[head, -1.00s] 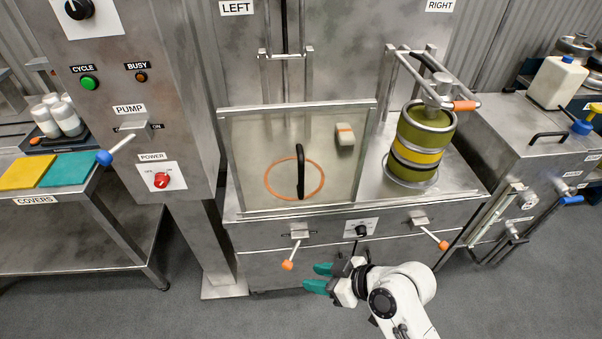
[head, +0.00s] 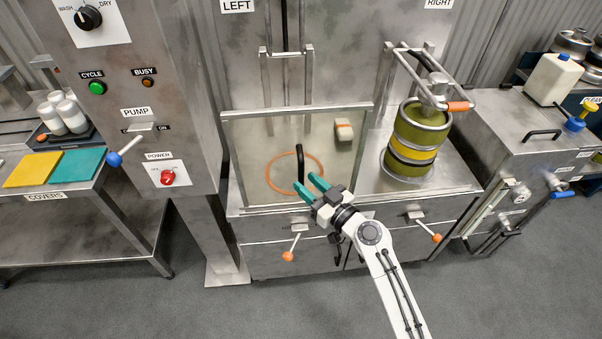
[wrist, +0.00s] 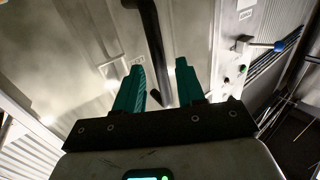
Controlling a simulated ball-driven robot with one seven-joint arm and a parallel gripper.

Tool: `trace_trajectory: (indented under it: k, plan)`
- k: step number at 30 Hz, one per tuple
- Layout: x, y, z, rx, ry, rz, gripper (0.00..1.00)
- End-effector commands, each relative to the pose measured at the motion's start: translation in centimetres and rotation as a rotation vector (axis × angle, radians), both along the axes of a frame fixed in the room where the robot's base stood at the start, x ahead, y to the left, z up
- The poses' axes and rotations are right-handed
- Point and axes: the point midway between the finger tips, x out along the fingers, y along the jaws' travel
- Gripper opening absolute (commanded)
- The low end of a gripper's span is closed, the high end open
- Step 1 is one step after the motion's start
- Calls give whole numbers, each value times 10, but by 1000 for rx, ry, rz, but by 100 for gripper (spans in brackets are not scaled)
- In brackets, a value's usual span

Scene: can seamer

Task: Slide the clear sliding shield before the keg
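The clear sliding shield (head: 245,140) stands in its metal frame at the left station, with a black upright handle (head: 300,165) on its face. An orange ring shows behind the pane. The olive keg (head: 421,135) with a yellow band stands upright at the right station, to the right of the shield and not covered by it. My gripper (head: 309,184) is open, its teal fingers close to the lower end of the handle. In the wrist view the dark handle (wrist: 153,45) runs down towards the gap between the fingers (wrist: 158,82); I cannot tell whether they touch it.
Orange-knobbed levers (head: 292,246) (head: 430,231) sit on the cabinet front below the shield. A metal clamp frame with an orange grip (head: 458,106) is above the keg. A control column (head: 140,100) stands at left.

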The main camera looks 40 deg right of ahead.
Motion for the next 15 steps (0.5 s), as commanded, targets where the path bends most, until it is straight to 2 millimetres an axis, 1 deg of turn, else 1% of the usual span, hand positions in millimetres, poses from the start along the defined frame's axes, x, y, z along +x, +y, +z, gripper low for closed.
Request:
trace_trajectory:
  k: [1,6,10,15]
  plan:
    - [9,0,3,-1,-1,1,39]
    - [27,1,1,0,1,1,39]
    - [33,2,0,-1,0,1,39]
    - [34,2,0,-1,1,1,39]
